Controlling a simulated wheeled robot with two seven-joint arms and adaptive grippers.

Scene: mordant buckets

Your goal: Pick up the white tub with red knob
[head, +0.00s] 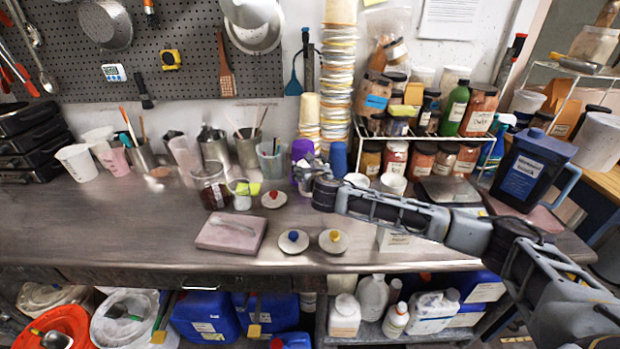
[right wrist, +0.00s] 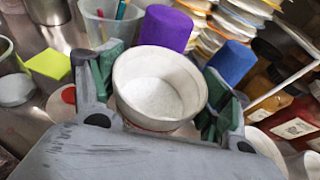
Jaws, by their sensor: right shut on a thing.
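My right gripper (head: 315,178) is at the back of the bench, in front of the purple and blue cylinders. In the right wrist view its green-padded fingers (right wrist: 160,92) are shut on a white tub (right wrist: 158,85), one on each side. The tub is open at the top and shows a pale inside; no knob shows on it. In the head view the gripper mostly hides this tub. A white disc with a red knob (head: 273,200) lies on the bench left of the gripper, apart from it. My left gripper is not in view.
White discs with a blue knob (head: 293,241) and a yellow knob (head: 333,241) lie near the front edge. A pinkish slab (head: 231,232) lies left of them. A purple cylinder (right wrist: 165,27), blue cylinder (right wrist: 232,62) and jar rack (head: 425,140) stand close behind. The left front bench is clear.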

